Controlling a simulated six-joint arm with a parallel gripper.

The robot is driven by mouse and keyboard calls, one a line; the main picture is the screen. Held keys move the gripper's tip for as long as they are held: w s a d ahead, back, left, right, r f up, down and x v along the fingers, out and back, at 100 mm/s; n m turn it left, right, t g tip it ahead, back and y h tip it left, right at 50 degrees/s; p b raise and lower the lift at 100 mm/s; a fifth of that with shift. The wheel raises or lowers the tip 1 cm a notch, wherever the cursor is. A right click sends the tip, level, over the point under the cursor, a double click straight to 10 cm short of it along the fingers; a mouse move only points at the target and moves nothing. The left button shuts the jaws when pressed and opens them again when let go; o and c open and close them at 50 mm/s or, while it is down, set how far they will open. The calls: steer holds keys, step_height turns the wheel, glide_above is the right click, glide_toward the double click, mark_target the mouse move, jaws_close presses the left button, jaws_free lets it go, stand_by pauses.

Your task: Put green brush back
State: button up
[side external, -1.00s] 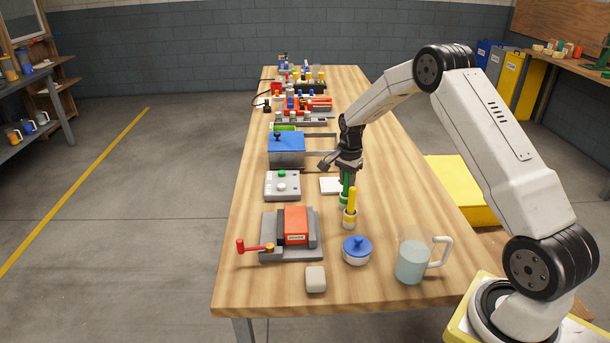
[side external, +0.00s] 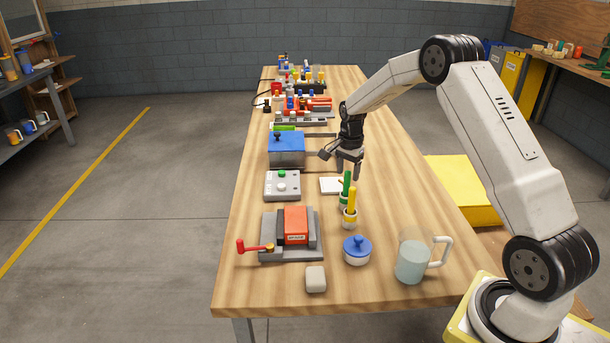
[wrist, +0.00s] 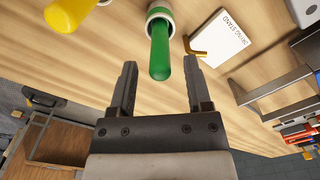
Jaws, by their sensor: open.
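The green brush (side external: 346,184) stands handle up in a small white holder with a green band (side external: 344,202). In the wrist view, the green handle (wrist: 160,52) points toward me, with its holder (wrist: 160,12) at the top edge. My gripper (side external: 348,172) is open and empty, just above and behind the brush in the side view. In the wrist view, the open fingers of my gripper (wrist: 160,66) lie on either side of the handle in the picture, with gaps at both sides. The brush's lower end is hidden in the holder.
A yellow brush (side external: 351,200) stands in its own holder close in front. A white card marked drying stand (wrist: 224,38) with a brass-coloured hook lies beside the green holder. A blue-lidded pot (side external: 357,250) and a jug (side external: 412,262) stand nearer.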

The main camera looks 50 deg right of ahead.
step_height(320, 180, up, 9)
steer(key=shift+f, duration=0.1)
stand_by(0.3)
steer(key=shift+a, duration=0.1)
stand_by(0.4)
steer(key=s+a+f+n+t, duration=0.1)
steer(key=s+a+f+n, duration=0.1)
steer(key=s+a+n, duration=0.7)
steer(key=s+a+f+n+t, duration=0.1)
steer(key=s+a+f+n, duration=0.1)
steer(key=s+a+n, duration=0.7)
steer(key=s+a, duration=0.2)
steer(key=a, duration=0.3)
steer(key=shift+s+t, duration=0.15)
steer(key=shift+t, duration=0.15)
steer(key=shift+a, duration=0.1)
